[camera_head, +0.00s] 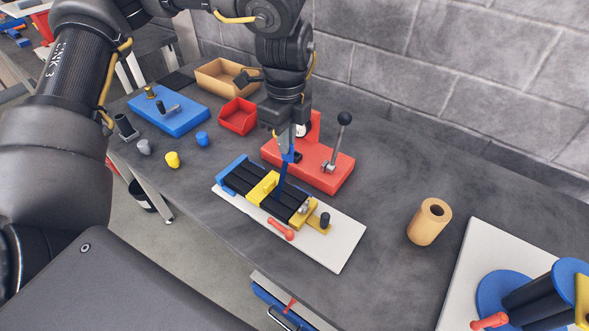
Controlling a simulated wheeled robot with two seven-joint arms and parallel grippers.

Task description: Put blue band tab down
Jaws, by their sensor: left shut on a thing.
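My left gripper (287,138) points down over the middle of the bench, shut on a narrow blue tab (282,176). The tab hangs below the jaws, its lower end at or just above the black-channelled rack (245,183); contact is hard to tell. The rack has a blue left end, a yellow cross band (263,187) and a yellow right end piece with a black knob (325,219). It lies on a white board (335,248), with a red handle (281,229) along its front side. The jaws hide the tab's upper part. My right gripper is not in view.
A red base (330,178) with a black-knobbed lever stands close behind the rack. A red bin (238,117), tan tray (215,78) and blue plate (180,121) are at back left. A tan roll (430,222) stands right. Bench between rack and roll is clear.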

